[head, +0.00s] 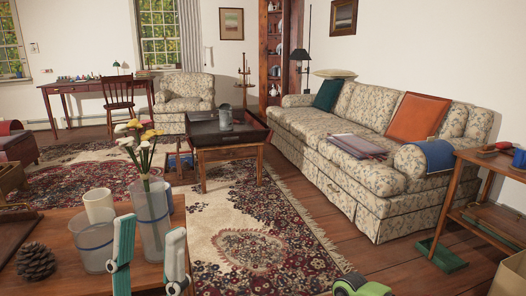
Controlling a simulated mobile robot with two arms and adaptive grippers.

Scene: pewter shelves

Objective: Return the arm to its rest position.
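My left gripper (150,232) rises from the bottom of the head view, its two pale and teal fingers upright and well apart. It is open, with no object clearly held between the fingers. Behind it, a tall clear vase (153,205) with a blue band holds white and yellow flowers (140,140). The vase shows through the gap between the fingers; I cannot tell how far behind them it is. My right gripper is not clearly seen.
The near wooden table (70,275) holds a glass jar (95,248), a white cylinder (99,205) and a pine cone (36,262). A patterned rug (240,245) lies beyond. A sofa (350,175) and a side table (470,205) stand right. A green-and-dark object (360,285) shows at the bottom.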

